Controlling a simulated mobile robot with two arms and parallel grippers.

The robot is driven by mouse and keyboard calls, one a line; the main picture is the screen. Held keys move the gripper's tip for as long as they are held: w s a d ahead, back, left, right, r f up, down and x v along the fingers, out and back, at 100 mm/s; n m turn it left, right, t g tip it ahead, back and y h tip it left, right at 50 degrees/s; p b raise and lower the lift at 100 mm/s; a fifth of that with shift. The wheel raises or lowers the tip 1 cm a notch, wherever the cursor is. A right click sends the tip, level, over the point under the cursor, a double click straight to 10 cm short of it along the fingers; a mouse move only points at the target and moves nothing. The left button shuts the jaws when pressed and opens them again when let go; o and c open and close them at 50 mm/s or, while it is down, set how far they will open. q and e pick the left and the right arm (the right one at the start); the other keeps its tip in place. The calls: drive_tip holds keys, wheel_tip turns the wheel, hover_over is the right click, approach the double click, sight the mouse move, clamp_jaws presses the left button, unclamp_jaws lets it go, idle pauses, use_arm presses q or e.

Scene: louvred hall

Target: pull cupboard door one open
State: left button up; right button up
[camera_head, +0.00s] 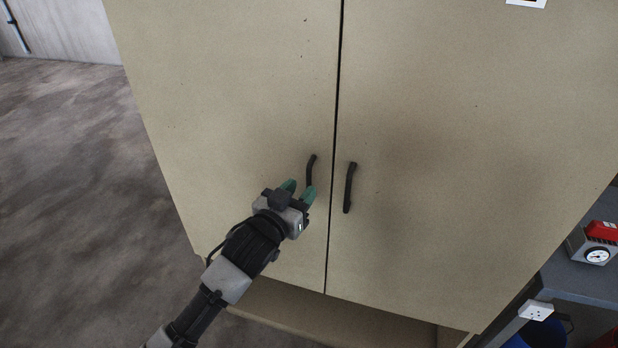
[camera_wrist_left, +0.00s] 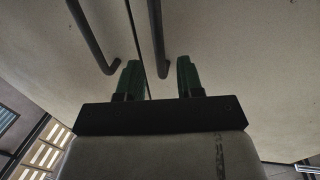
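The beige cupboard has a left door (camera_head: 240,110) and a right door (camera_head: 450,150). Both look shut, with a thin dark seam between them. A dark bar handle (camera_head: 311,168) is on the left door and another handle (camera_head: 350,187) is on the right door. My left gripper (camera_head: 299,189), with green fingertips, is at the lower part of the left door's handle. In the left wrist view its fingers (camera_wrist_left: 159,78) are apart, with a handle end (camera_wrist_left: 158,45) between them in the picture; contact cannot be told. My right gripper is in neither view.
A grey bench (camera_head: 585,280) with a red-topped gauge device (camera_head: 597,245) stands at the right, close to the cupboard. A blue bucket (camera_head: 540,333) is below it. The concrete floor (camera_head: 90,190) at the left is clear.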

sight(308, 182)
use_arm(q)
drive_tip(key=shift+x, duration=2.2)
clamp_jaws()
